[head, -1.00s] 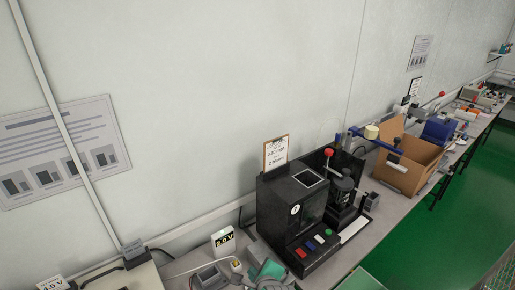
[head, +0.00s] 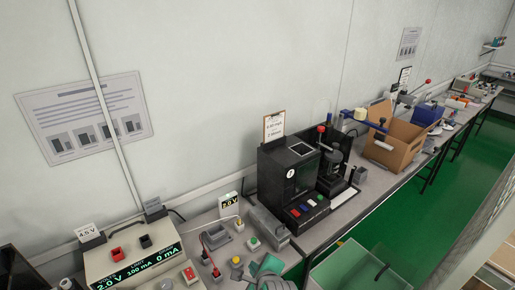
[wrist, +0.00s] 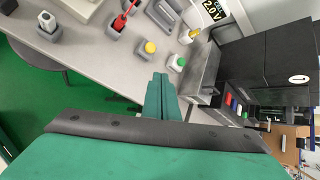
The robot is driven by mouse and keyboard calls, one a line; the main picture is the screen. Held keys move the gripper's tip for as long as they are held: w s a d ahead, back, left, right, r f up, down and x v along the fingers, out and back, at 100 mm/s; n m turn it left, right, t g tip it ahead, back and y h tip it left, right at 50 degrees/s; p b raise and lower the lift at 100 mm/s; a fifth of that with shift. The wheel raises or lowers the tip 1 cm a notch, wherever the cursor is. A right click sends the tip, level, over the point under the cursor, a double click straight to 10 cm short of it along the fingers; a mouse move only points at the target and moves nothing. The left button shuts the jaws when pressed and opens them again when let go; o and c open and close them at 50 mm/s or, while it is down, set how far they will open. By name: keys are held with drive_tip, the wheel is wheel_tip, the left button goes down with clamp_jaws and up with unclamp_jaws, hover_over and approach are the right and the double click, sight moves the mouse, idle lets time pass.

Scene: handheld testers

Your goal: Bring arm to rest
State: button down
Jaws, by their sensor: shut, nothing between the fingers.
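My gripper (wrist: 160,90) shows in the wrist view as two green fingers pressed together, with nothing between them. It points out over the front edge of the grey bench (wrist: 95,68), close to the yellow and green buttons. The rest of my arm is out of that view.
A black tester (head: 290,185) stands on the bench, with a cardboard box (head: 397,150) farther right. A power supply (head: 135,265) stands at the left. Small holders and buttons lie near my gripper. Green floor (head: 430,205) is open to the right.

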drive_tip(key=s+d+f+n+t+h, duration=0.1)
drive_tip(key=s+f+n+t, duration=0.1)
drive_tip(key=s+f+n, duration=0.45)
drive_tip(key=s+d+f+n+t+h, duration=0.1)
drive_tip(key=s+f+n, duration=0.3)
drive_tip(key=s, duration=0.5)
drive_tip(key=s+r+n+t, duration=0.1)
drive_tip(key=s+r+n, duration=0.3)
drive_tip(key=s, duration=0.6)
drive_tip(key=s+a+r+n+t, duration=0.1)
drive_tip(key=s+r+n, duration=0.3)
drive_tip(key=s+n, duration=0.5)
drive_tip(key=shift+s+r+t+h, duration=0.15)
drive_tip(key=shift+s+t+h, duration=0.15)
drive_tip(key=shift+s+t, duration=0.4)
